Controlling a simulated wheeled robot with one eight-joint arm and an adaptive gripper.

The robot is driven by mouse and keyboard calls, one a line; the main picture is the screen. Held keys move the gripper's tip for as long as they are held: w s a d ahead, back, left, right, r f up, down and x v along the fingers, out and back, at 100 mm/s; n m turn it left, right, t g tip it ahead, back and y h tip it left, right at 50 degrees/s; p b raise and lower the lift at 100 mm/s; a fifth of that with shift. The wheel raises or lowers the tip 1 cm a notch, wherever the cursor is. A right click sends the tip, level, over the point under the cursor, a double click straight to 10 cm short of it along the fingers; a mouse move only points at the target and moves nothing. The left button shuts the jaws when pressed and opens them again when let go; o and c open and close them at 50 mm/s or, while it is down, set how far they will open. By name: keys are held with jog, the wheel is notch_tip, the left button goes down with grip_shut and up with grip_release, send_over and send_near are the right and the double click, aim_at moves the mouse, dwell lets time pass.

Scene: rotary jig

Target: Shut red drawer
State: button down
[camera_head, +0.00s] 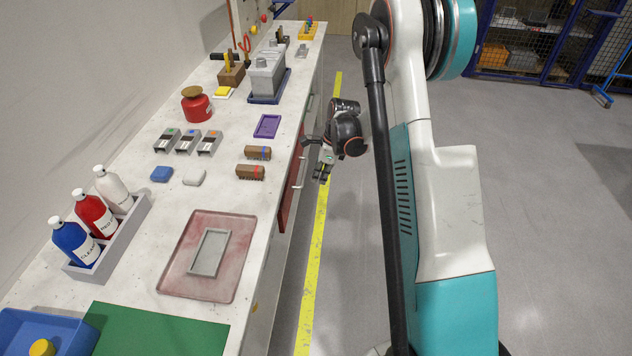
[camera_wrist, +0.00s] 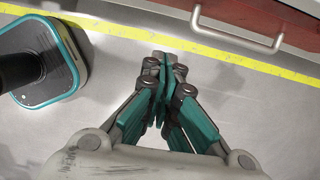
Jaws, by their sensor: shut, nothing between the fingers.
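The red drawer (camera_head: 289,189) is in the front of the workbench, below its top edge. It shows as a narrow red strip in the head view, and I cannot tell from there how far it stands out. In the wrist view its red front (camera_wrist: 300,22) is at the top right, with a pale bar handle (camera_wrist: 238,40). My gripper (camera_head: 323,171) is over the aisle beside the drawer front, pointing down, apart from it. In the wrist view my gripper (camera_wrist: 164,65) has its fingertips together with nothing between them, below and left of the handle.
The workbench top (camera_head: 225,190) carries a red tray (camera_head: 178,277), brushes, bottles and a red can (camera_head: 196,105). A yellow floor line (camera_head: 312,265) runs along the bench.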

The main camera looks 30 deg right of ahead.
aim_at(285, 208)
jog(key=s+a+y+b, duration=0.1)
jog(key=s+a+b, duration=0.15)
jog(key=s, duration=0.45)
jog(key=w+a+f+b, duration=0.4)
jog(key=a+f, duration=0.3)
jog(key=f, duration=0.2)
jog(key=shift+w+f+t+b, duration=0.25)
jog(key=shift+w+t+b, duration=0.1)
jog(key=shift+w+t, duration=0.05)
jog(key=w+a, duration=0.2)
jog(key=a, duration=0.1)
jog(key=shift+a, duration=0.15)
